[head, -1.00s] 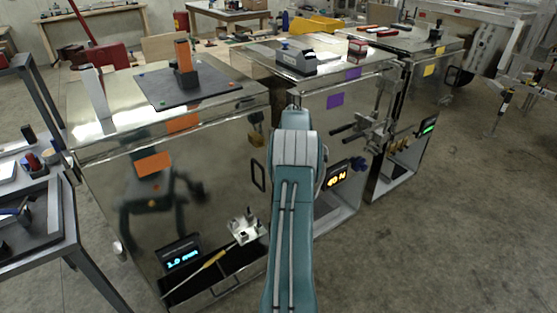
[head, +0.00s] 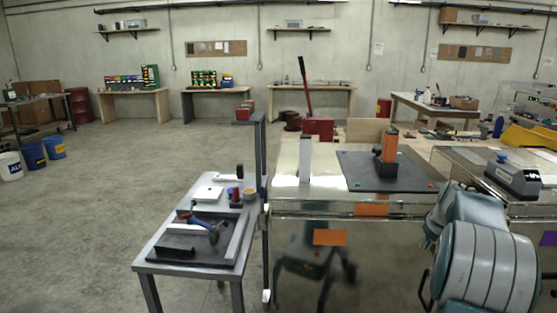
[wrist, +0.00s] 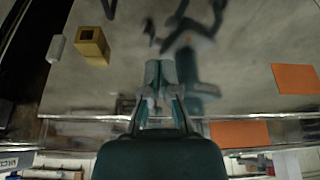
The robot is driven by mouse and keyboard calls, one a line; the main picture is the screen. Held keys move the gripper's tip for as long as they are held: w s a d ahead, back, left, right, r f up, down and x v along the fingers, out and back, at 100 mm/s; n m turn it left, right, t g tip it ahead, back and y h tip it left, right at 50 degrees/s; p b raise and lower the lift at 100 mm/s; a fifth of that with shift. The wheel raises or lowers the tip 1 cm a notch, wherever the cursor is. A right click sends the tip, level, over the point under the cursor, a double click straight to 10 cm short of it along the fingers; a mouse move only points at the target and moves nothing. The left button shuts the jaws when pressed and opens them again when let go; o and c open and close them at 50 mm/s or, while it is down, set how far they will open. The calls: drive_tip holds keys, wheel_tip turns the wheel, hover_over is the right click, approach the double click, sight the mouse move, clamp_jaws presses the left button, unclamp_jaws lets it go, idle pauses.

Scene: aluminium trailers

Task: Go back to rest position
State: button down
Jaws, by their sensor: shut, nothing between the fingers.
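My gripper (wrist: 160,72) shows in the wrist view with its fingertips together and nothing between them. It hangs in front of a shiny metal trailer panel (wrist: 115,85) that mirrors it. The wrist picture appears upside down, with the trailer's top edge low in it. In the head view my teal and grey arm is folded close at the lower right, and the gripper itself is out of sight there. The reflective trailer (head: 340,270) stands ahead with orange patches on its front.
A small grey table (head: 160,262) with tools stands left of the trailer. A black board (head: 360,180) with an orange-topped block (head: 389,148) lies on the trailer. Open concrete floor (head: 100,190) lies at left.

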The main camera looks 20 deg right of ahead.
drive_tip(key=s+a+r+n, duration=0.1)
drive_tip(key=a+r, duration=0.2)
drive_tip(key=a, duration=0.7)
drive_tip(key=s+a+r, duration=0.1)
drive_tip(key=a+r, duration=0.3)
drive_tip(key=a, duration=0.6)
drive_tip(key=a+r+n, duration=0.1)
drive_tip(key=a+r, duration=0.2)
drive_tip(key=a, duration=0.6)
drive_tip(key=s+a+f+n+t+y, duration=0.1)
drive_tip(key=s+a+f, duration=0.3)
drive_tip(key=s+a, duration=1.2)
drive_tip(key=shift+s+a+f+n+t, duration=0.15)
drive_tip(key=shift+s+a+n+t, duration=0.2)
drive_tip(key=shift+a, duration=0.5)
